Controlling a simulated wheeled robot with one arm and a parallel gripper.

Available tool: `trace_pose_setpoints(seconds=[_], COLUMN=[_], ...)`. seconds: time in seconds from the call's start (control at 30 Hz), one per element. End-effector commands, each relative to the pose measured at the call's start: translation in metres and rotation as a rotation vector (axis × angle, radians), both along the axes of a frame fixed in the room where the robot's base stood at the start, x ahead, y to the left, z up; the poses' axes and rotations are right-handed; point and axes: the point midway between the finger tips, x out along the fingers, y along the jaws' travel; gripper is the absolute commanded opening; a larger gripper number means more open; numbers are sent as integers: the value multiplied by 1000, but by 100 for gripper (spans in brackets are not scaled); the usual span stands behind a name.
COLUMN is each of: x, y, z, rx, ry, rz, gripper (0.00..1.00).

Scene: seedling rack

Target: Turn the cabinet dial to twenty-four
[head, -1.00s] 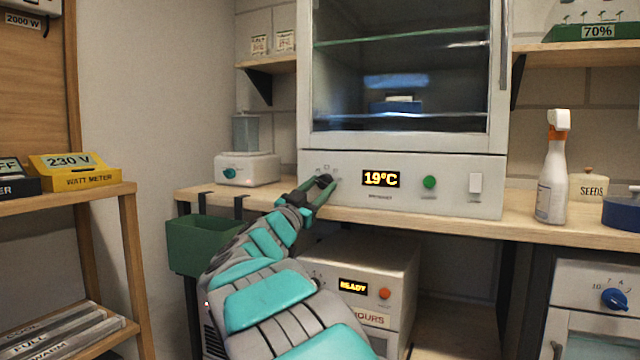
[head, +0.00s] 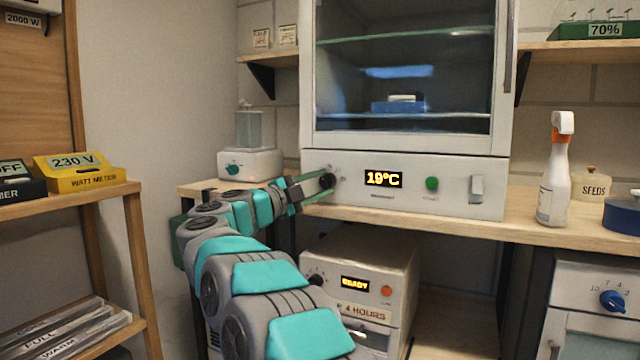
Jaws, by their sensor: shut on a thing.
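The white cabinet (head: 470,158) stands on the bench with a glass door above its control panel. Its display (head: 383,179) reads 19°C. A green button (head: 432,184) and a white switch (head: 476,188) sit to the right of the display.
A spray bottle (head: 556,172), seeds jar (head: 591,186) and blue container (head: 622,214) stand right. Below the bench, a box (head: 400,262) shows READY. A shelf (head: 130,190) stands at left.

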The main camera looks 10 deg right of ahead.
Motion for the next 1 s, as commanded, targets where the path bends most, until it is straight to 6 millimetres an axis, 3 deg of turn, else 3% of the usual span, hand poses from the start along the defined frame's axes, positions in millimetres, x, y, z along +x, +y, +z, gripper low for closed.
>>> trace_pose_setpoints(seconds=[0.4, 0.97, 1.0], x=[1, 0, 0], y=[1, 0, 0], z=[0, 0, 0], rx=[152, 172, 172], ry=[-107, -122, -122], rz=[-2, -2, -2], gripper=[0, 0, 51])
